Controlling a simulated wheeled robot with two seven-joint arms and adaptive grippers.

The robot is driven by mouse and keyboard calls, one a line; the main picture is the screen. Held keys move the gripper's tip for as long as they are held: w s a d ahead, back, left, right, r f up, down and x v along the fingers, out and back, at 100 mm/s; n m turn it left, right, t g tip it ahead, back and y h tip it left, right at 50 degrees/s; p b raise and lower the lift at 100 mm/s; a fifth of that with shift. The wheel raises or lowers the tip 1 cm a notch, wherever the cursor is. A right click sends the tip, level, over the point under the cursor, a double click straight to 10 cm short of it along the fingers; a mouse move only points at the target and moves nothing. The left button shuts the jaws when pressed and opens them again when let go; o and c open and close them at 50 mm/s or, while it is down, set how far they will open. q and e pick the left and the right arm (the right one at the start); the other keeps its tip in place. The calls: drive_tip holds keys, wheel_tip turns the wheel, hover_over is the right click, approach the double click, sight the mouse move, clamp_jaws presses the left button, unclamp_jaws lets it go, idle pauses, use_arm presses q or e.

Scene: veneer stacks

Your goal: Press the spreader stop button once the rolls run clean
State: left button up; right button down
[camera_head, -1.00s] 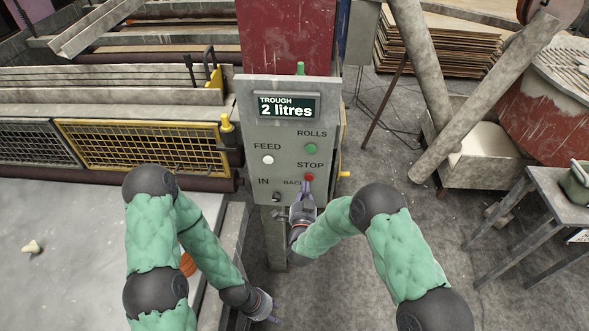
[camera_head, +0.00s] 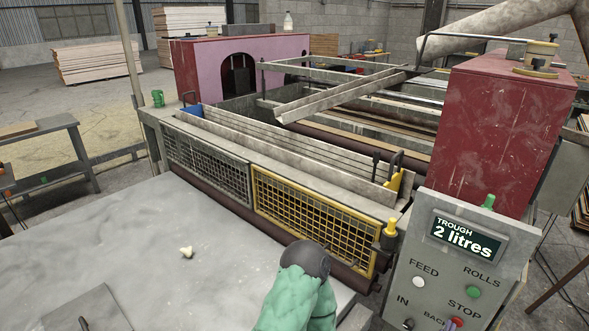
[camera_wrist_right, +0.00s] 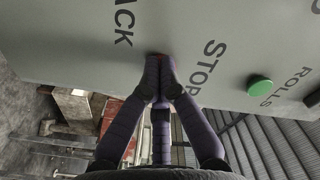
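The control panel (camera_head: 433,275) stands at the lower right, and its display (camera_head: 465,238) reads "TROUGH 2 litres". The red stop button (camera_head: 457,322) is at the bottom edge, below the STOP label. In the right wrist view, a sliver of the stop button (camera_wrist_right: 158,54) shows behind my right gripper (camera_wrist_right: 160,68). Its purple fingertips are together at the button with nothing between them; whether they touch or press it I cannot tell. The green ROLLS button (camera_head: 473,292) is above. The roller (camera_head: 215,205) runs below the mesh guards. My left gripper is out of view.
A yellow mesh guard (camera_head: 310,222) and a yellow-capped post (camera_head: 390,228) stand left of the panel. The white FEED button (camera_head: 418,282) and black IN knob (camera_head: 407,324) are close by. A pale scrap (camera_head: 187,252) lies on the grey surface (camera_head: 90,235).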

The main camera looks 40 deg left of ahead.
drive_tip(key=shift+s, duration=8.35)
drive_tip(key=d+f+n+g, duration=0.1)
drive_tip(key=d+f+g, duration=0.15)
drive_tip(key=f, duration=0.25)
drive_tip(key=s+d+f+n+g+y, duration=0.1)
drive_tip(key=f+g, duration=0.2)
drive_tip(key=f, duration=0.2)
drive_tip(key=d+f+n+g, duration=0.1)
drive_tip(key=d+f+g, duration=0.1)
drive_tip(key=f, duration=0.3)
drive_tip(key=s+d+f+n+g+y, duration=0.1)
drive_tip(key=s+f+g, duration=0.3)
drive_tip(key=s, duration=0.4)
drive_tip(key=s+d+f+n+g+y, duration=0.2)
drive_tip(key=s+d+f+g, duration=0.2)
drive_tip(key=s, duration=0.5)
drive_tip(key=shift+s+d+n+g+b, duration=0.3)
drive_tip(key=shift+g, duration=0.75)
